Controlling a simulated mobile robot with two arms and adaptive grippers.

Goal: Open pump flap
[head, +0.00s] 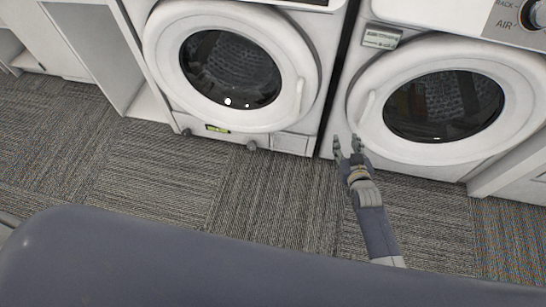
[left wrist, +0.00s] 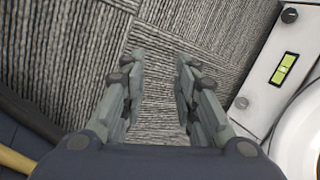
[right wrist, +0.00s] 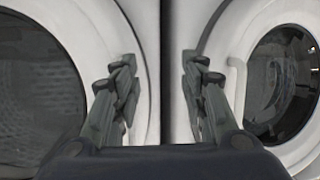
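The pump flap (head: 291,142) is a small white rectangular panel at the lower right front of the left washing machine (head: 170,80). It looks closed and flush. My right gripper (head: 347,146) is open and empty, right of the flap and near the gap between the two machines. Its spread fingers also show in the right wrist view (right wrist: 158,66). My left gripper (left wrist: 158,66) is open and empty above the carpet in the left wrist view, with a machine's lower front to its right. It does not show in the head view.
A second front-loading machine (head: 400,60) stands at the right, its door handle (head: 368,108) near my right gripper. White cabinets (head: 75,45) stand at the left. The carpet (head: 150,180) in front is clear.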

